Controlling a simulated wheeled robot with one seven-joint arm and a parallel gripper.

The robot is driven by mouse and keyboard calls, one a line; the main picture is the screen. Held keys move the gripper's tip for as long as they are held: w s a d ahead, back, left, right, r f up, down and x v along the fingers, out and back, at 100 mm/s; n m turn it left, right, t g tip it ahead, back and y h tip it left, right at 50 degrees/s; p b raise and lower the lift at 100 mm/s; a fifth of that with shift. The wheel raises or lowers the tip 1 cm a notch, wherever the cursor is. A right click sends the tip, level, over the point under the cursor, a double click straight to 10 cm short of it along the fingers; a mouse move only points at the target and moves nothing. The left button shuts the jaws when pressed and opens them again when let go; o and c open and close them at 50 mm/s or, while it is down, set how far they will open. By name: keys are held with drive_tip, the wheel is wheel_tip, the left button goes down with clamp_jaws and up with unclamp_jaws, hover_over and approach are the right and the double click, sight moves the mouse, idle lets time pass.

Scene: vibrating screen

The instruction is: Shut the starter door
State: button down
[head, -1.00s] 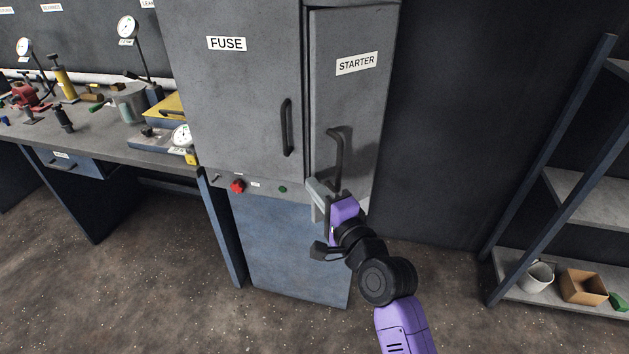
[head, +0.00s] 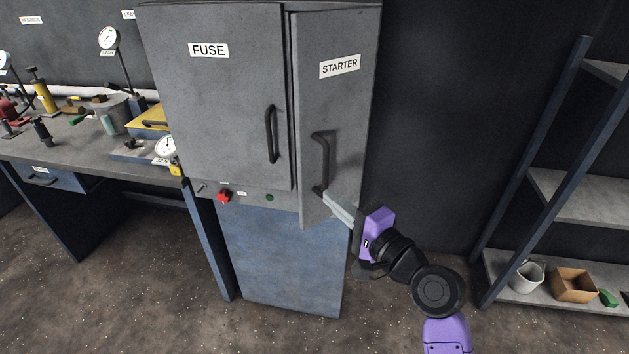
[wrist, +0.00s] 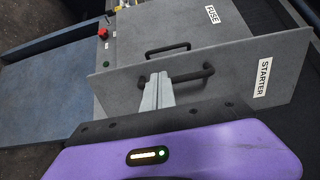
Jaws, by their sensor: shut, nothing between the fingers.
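The starter door (head: 341,110) is a tall grey panel labelled STARTER on the right of the grey cabinet. It stands ajar, angled out from the cabinet front. Its black bar handle (head: 323,162) is on its left side. My gripper (head: 330,198) is shut and empty, with its fingertips at the lower end of that handle in the head view. In the wrist view the shut fingers (wrist: 157,88) overlap the handle (wrist: 190,77) near its end; whether they touch it or the door panel (wrist: 225,80) I cannot tell.
The fuse door (head: 220,100) is closed beside the starter door. A red knob (head: 224,196) and a green button (head: 269,197) sit below it. A cluttered workbench (head: 85,158) stands at the left and a shelf rack (head: 560,200) at the right. Floor in front is open.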

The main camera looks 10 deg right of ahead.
sight(306, 177)
drive_tip(key=p+x, duration=0.1)
drive_tip(key=x, duration=0.6)
idle(0.3)
